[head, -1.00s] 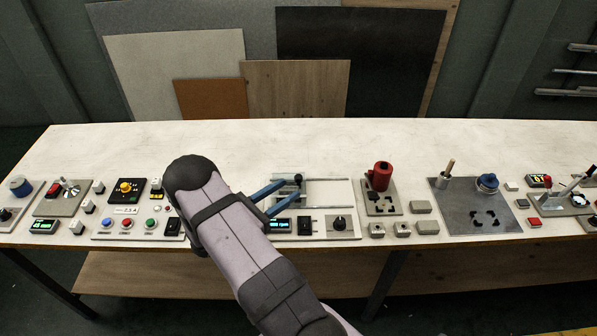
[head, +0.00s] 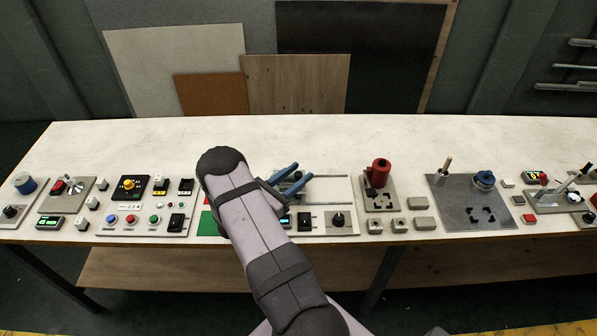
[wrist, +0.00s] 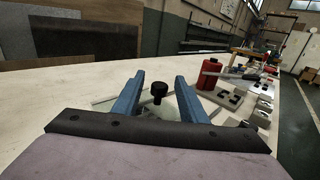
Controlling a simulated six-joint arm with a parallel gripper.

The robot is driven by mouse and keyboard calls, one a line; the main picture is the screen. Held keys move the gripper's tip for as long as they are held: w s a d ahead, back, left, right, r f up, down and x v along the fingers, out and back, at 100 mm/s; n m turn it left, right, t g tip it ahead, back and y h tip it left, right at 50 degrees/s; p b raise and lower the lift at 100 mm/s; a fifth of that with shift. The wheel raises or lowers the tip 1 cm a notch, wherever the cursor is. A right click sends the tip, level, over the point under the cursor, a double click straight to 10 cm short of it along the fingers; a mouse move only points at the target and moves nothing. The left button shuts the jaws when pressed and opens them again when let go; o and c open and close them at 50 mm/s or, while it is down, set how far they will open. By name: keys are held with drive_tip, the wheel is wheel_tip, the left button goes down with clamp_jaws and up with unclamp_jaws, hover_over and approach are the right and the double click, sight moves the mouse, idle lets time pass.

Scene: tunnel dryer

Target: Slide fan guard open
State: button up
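The fan guard's black knob (wrist: 159,89) stands upright between the spread blue fingers of my gripper (wrist: 160,76) in the wrist view. A gap shows on both sides of the knob, so my gripper is open. In the head view the open fingers of my gripper (head: 301,171) reach over the guard, and the knob shows small and dark between them. The guard's rails (head: 330,177) run left to right on the bench. My arm hides the left part of the guard unit, and how far the guard is slid is unclear.
To the right are a red cylinder (head: 379,172) on a plate and a grey plate (head: 450,208) with a peg and a blue knob. A button panel (head: 140,223) lies to the left. The back of the bench (head: 330,140) is clear.

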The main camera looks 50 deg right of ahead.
drive_tip(key=shift+d, duration=0.3)
clamp_jaws()
drive_tip(key=s+d, duration=0.9)
drive_tip(key=shift+s+b, duration=0.1)
drive_tip(key=shift+b, duration=0.2)
unclamp_jaws()
drive_tip(key=shift+s+d, duration=0.1)
drive_tip(key=shift+a, duration=0.2)
